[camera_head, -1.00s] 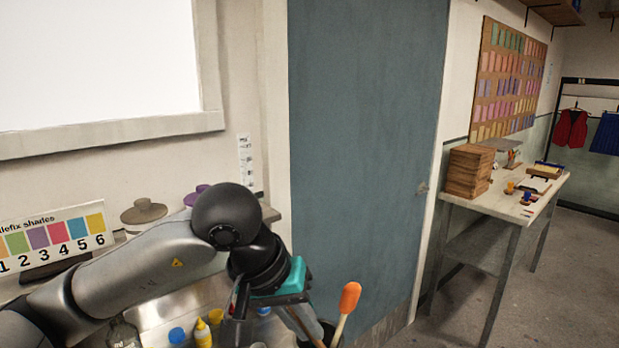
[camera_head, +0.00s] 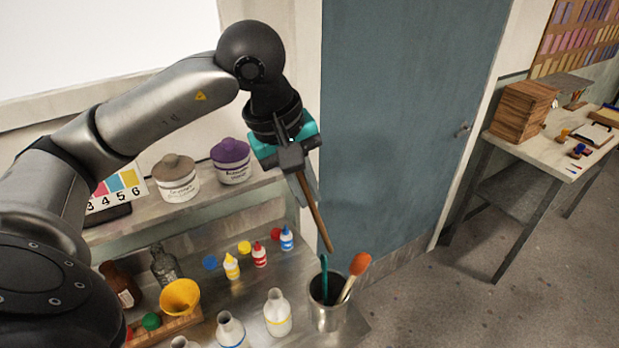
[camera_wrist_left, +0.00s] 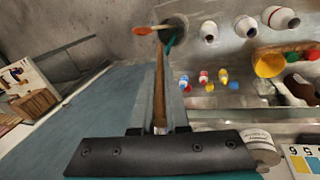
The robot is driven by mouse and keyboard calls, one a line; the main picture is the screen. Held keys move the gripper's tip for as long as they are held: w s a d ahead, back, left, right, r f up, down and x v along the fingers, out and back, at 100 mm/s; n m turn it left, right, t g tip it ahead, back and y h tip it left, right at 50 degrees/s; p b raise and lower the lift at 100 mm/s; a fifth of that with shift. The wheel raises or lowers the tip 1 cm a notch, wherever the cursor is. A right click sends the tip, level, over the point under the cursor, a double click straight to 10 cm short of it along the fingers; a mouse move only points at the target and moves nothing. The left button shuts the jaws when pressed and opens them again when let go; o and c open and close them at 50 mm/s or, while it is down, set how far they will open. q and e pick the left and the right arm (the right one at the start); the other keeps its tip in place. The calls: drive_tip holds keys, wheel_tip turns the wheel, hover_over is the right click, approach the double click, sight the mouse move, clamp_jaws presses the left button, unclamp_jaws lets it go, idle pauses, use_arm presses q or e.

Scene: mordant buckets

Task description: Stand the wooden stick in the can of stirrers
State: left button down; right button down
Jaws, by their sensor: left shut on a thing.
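The wooden stick (camera_head: 314,213) is a thin brown rod. My left gripper (camera_head: 303,182) is shut on its upper end and holds it in the air, tilted, with its lower end down and to the right. The can of stirrers (camera_head: 326,318) is a grey metal can upright on the bench, holding a green stirrer (camera_head: 324,278) and an orange-headed one (camera_head: 357,266). The stick's lower end shows just above the can's mouth, apart from it. In the left wrist view the stick (camera_wrist_left: 160,85) runs between the fingers toward the can (camera_wrist_left: 173,27). My right gripper is out of view.
White bottles (camera_head: 278,313), small dye bottles (camera_head: 259,254), a yellow funnel (camera_head: 180,297) and brown glass share the metal bench left of the can. Lidded jars (camera_head: 232,162) stand on the shelf behind. A blue-grey door (camera_head: 395,120) is behind the can.

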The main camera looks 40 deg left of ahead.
use_arm(q)
drive_tip(key=s+a+b+x, duration=0.1)
drive_tip(key=s+b+x, duration=0.1)
drive_tip(key=b+x, duration=0.7)
drive_tip(key=s+a+f+b+x, duration=0.1)
drive_tip(key=s+b+x, duration=0.1)
drive_tip(key=b+x, duration=0.7)
drive_tip(key=x, duration=0.3)
drive_tip(key=shift+s+d+f, duration=0.15)
drive_tip(key=shift+s+f, duration=0.1)
drive_tip(key=shift+f, duration=0.1)
drive_tip(key=c, duration=0.8)
unclamp_jaws()
drive_tip(key=shift+c, duration=0.2)
drive_tip(key=p+v, duration=0.2)
drive_tip(key=v, duration=1.3)
